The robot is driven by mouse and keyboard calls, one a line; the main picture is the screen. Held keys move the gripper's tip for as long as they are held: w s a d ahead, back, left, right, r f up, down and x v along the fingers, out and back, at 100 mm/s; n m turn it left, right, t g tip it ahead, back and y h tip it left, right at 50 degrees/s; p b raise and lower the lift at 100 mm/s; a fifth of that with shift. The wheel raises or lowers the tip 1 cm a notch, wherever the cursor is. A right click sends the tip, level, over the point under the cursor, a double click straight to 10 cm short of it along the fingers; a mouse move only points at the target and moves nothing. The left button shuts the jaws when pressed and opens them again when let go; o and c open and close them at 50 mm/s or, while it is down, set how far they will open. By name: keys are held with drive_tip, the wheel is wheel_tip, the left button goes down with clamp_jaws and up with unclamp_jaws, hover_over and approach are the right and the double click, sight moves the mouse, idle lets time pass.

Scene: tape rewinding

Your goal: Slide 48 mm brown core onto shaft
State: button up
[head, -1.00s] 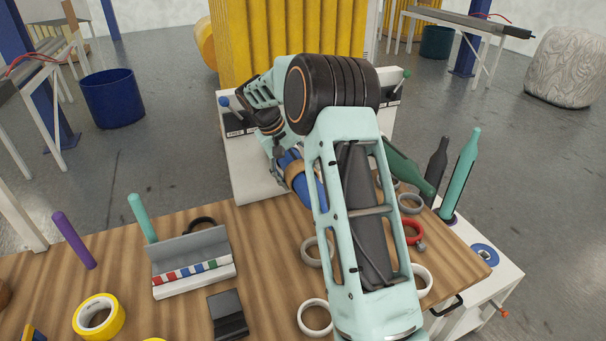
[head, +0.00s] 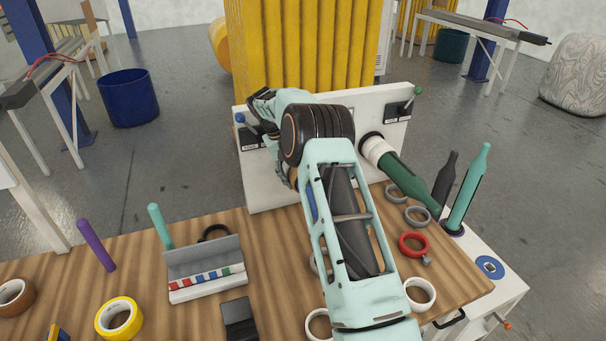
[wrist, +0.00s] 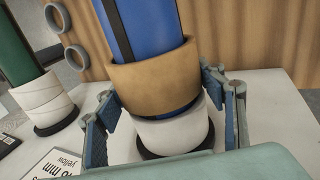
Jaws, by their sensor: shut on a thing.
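The brown core (wrist: 155,80) is around the blue shaft (wrist: 145,28) in the wrist view. It sits near the shaft's base, just above the white collar (wrist: 175,132), with a thin strip of blue between them at the right. My gripper (wrist: 161,92) has one finger on each side of the core and is shut on it.
The green shaft (head: 408,181) sticks out of the white machine panel (head: 356,113) at the right. Grey rings (head: 417,215), a red ring (head: 413,244) and white rings (head: 420,292) lie on the wooden table (head: 185,325). Teal and dark bottle-shaped posts (head: 468,190) stand at the right.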

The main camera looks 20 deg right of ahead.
drive_tip(key=shift+w+r+p, duration=0.1)
drive_tip(key=shift+w+p, duration=0.4)
drive_tip(key=shift+p, duration=0.1)
idle(0.3)
drive_tip(key=o, duration=1.2)
drive_tip(key=shift+w, duration=0.1)
drive_tip(key=shift+a+f, duration=0.15)
drive_tip(key=shift+f, duration=0.05)
